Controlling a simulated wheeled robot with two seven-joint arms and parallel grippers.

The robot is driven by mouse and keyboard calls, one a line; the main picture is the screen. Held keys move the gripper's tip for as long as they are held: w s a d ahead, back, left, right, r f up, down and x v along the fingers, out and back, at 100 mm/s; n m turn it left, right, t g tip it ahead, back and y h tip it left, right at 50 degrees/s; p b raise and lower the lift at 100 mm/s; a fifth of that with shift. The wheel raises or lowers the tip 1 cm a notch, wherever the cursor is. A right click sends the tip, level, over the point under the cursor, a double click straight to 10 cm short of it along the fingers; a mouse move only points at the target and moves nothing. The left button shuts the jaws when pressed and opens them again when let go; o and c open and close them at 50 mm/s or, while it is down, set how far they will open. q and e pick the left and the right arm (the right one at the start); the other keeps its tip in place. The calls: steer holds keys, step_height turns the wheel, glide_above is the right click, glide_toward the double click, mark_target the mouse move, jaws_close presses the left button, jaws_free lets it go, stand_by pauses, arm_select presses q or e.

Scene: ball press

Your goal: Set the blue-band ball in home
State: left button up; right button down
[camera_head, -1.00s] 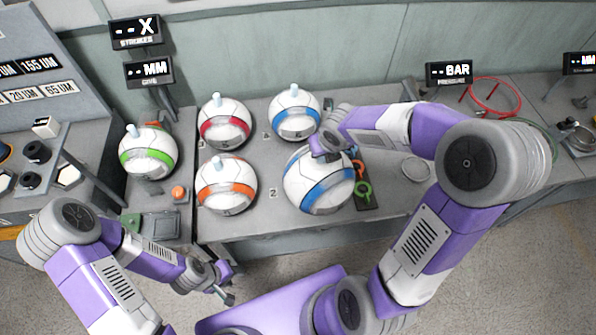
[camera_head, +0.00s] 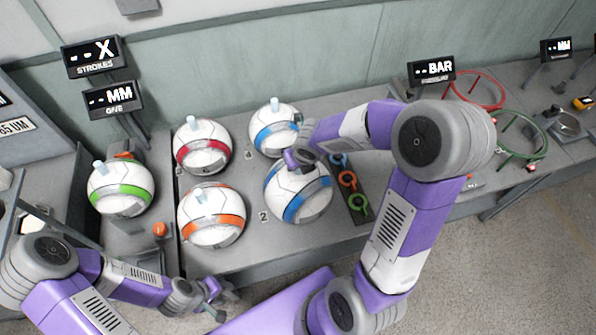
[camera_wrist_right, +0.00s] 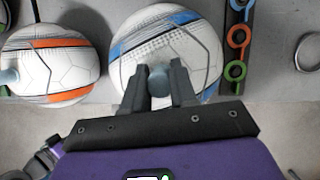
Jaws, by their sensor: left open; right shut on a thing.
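The blue-band ball (camera_head: 306,205) is white with a blue stripe. It is at the front right of the ball group, beside the label "2". My right gripper (camera_head: 300,158) is above it. In the right wrist view, the right gripper (camera_wrist_right: 158,84) is shut on the knob on top of the ball (camera_wrist_right: 190,48). I cannot tell whether the ball touches the table. A second blue-band ball (camera_head: 270,139) stands behind it, partly hidden by my right arm. My left gripper (camera_head: 216,298) is open and empty in front of the table. No marked home is readable.
A red-band ball (camera_head: 203,153) and an orange-band ball (camera_head: 212,228) stand to the left, a green-band ball (camera_head: 122,194) farther left. A dark strip with colored rings (camera_head: 348,178) lies right of the held ball. Red (camera_head: 474,88) and green hoops (camera_head: 522,134) are far right.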

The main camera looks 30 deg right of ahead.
arm_select(q)
steer(key=shift+f+b, duration=0.5)
steer(key=shift+f, duration=0.4)
arm_select(e)
steer(key=shift+f, duration=1.3)
steer(key=shift+f, duration=0.15)
steer(key=c, duration=0.8)
jaws_free()
steer(key=shift+c, duration=0.2)
arm_select(q)
steer(key=shift+f, duration=0.1)
